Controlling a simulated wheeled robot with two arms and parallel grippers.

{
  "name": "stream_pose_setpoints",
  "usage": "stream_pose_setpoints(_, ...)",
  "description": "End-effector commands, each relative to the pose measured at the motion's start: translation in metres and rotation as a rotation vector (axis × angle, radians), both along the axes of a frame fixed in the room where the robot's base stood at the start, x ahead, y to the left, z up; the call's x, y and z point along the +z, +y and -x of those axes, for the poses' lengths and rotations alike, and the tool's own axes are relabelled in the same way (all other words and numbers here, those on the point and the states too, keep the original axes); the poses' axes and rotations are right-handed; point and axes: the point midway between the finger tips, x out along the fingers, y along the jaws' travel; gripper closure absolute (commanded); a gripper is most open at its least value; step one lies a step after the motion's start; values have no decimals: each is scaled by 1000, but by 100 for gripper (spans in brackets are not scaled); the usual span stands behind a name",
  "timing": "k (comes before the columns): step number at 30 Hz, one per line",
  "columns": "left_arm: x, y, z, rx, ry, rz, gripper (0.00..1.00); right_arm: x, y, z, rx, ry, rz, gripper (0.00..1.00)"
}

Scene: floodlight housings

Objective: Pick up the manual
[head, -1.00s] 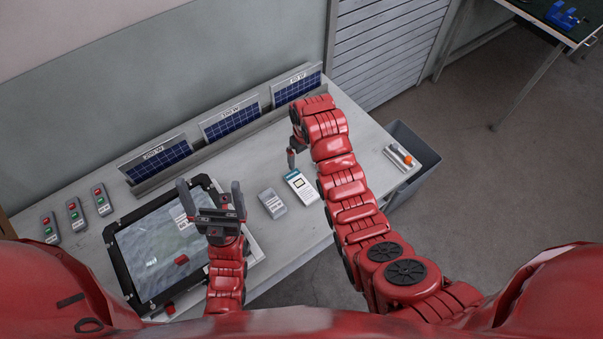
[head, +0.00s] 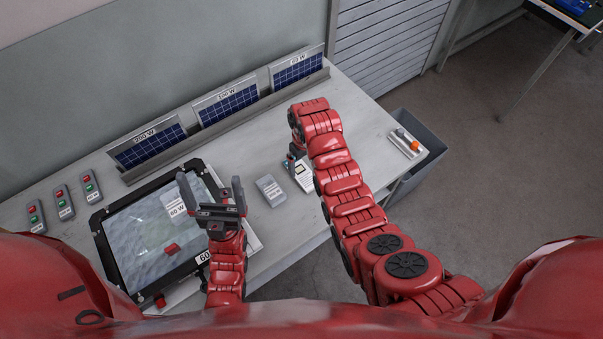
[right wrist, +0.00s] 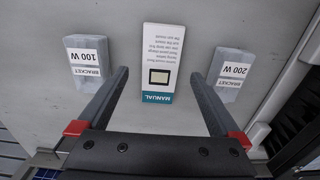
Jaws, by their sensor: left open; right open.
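The manual (right wrist: 160,62), a white card-like box with a teal band, lies flat on the bench. In the right wrist view it is between the finger lines of my right gripper (right wrist: 159,76), which is open and empty. In the head view the manual (head: 301,176) shows just below my right gripper (head: 293,160), partly covered by it and the arm. I cannot tell the exact height of the fingers above it. My left gripper (head: 211,188) is open and empty, above the framed floodlight housing (head: 102,240).
The 200 W bracket (right wrist: 232,70) and 100 W bracket (right wrist: 85,55) lie on either side of the manual. Three solar panels (head: 228,104) stand along the back. Several switch boxes (head: 64,202) are at left.

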Motion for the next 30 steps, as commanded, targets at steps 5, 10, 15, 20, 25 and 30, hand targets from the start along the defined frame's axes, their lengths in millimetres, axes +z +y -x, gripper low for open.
stream_pose_setpoints(5,12,0,0,0,1,0,0,-9,-1,3,0,7,2,0)
stream_pose_setpoints(10,26,0,0,0,1,0,0,-26,-1,4,0,5,2,0)
stream_pose_setpoints(15,29,0,0,0,1,0,0,-42,0,3,0,3,1,0)
stream_pose_setpoints(20,31,0,0,0,1,0,0,-51,0,3,0,-1,-1,0)
stream_pose_setpoints(25,31,0,0,0,1,0,0,-54,0,3,0,0,0,0)
stream_pose_setpoints(30,31,0,0,0,0,0,0,-53,0,3,0,0,0,5)
